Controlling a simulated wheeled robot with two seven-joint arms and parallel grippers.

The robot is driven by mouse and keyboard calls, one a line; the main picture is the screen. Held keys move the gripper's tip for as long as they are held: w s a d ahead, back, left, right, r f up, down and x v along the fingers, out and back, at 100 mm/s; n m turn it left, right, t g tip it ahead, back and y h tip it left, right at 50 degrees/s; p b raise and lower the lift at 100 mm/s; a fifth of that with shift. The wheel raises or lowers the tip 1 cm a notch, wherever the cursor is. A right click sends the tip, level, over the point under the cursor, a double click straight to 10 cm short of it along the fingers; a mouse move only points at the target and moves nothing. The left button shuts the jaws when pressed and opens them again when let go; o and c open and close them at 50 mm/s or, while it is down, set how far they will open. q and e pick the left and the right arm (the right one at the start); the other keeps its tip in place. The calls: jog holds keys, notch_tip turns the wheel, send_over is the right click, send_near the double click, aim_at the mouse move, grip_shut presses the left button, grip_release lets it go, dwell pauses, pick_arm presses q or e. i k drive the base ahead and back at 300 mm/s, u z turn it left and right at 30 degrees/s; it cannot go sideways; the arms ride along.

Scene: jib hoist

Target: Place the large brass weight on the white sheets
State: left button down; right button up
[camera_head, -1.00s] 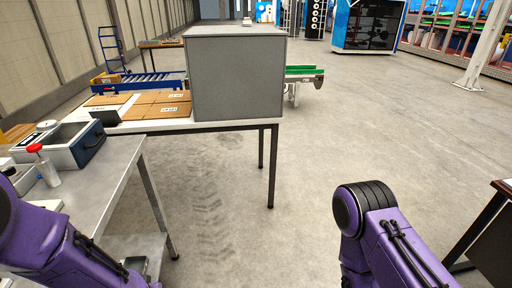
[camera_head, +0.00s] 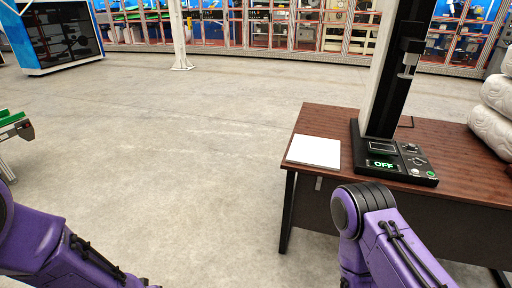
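White sheets (camera_head: 314,152) lie flat as a stack on the left end of a dark wooden table (camera_head: 450,160), on the right side of the view. I see no brass weight in this view. My purple left arm comes in at the lower left and my purple right arm at the lower right, in front of the table. Neither gripper shows in the frame, so what they hold is hidden.
A black upright machine (camera_head: 395,80) with a display reading OFF stands on the table beside the sheets. White stacked sacks (camera_head: 493,115) are at the right edge. A green conveyor end (camera_head: 14,128) is at the left. The floor between is clear.

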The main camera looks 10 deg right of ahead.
aim_at(315, 149)
jog(key=z, duration=0.9)
jog(key=i, duration=1.2)
jog(key=z, duration=0.75)
